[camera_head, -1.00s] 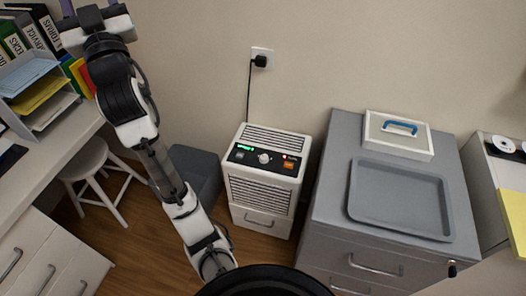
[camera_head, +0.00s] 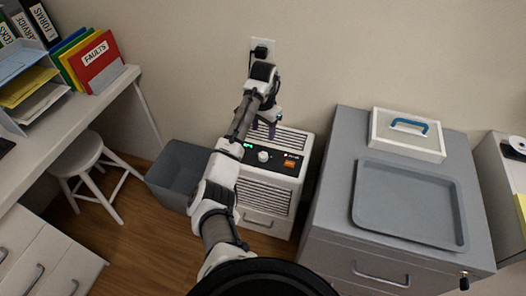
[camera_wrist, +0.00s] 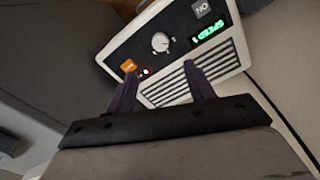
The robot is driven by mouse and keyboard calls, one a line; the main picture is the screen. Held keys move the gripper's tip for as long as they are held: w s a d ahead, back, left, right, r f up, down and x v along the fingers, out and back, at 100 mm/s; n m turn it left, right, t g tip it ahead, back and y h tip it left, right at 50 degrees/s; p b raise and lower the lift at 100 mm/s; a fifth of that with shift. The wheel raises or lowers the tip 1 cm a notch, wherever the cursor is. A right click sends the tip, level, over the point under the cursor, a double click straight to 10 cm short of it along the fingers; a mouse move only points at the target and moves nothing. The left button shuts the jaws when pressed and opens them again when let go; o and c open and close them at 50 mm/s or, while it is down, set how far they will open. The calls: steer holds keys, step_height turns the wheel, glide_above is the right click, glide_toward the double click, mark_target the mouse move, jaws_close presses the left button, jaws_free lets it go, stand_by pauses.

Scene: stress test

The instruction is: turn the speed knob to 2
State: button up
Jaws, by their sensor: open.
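The white speed knob (camera_head: 263,156) sits in the middle of the dark control panel on top of a white appliance (camera_head: 266,196). In the wrist view the round knob (camera_wrist: 160,42) has a small pointer mark and stands between an orange switch (camera_wrist: 128,65) and a green lit display (camera_wrist: 208,31). The display reads "SPEED" upside down with a digit I cannot read surely. My gripper (camera_head: 264,128) is open and empty above the back of the appliance. In the wrist view its two dark purple fingers (camera_wrist: 160,78) are apart, over the vent slats, not touching the knob.
A grey bin (camera_head: 178,172) and a white stool (camera_head: 90,165) stand to the left. A grey cabinet (camera_head: 340,210) with a tray (camera_head: 405,238) and a blue-handled box (camera_head: 405,146) stands close on the right. The wall outlet (camera_head: 262,46) is behind my wrist.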

mark_target(263, 155)
step_height(263, 155, down, 13)
steer(key=shift+r+p, duration=0.1)
steer(key=shift+p, duration=0.8)
steer(key=c, duration=1)
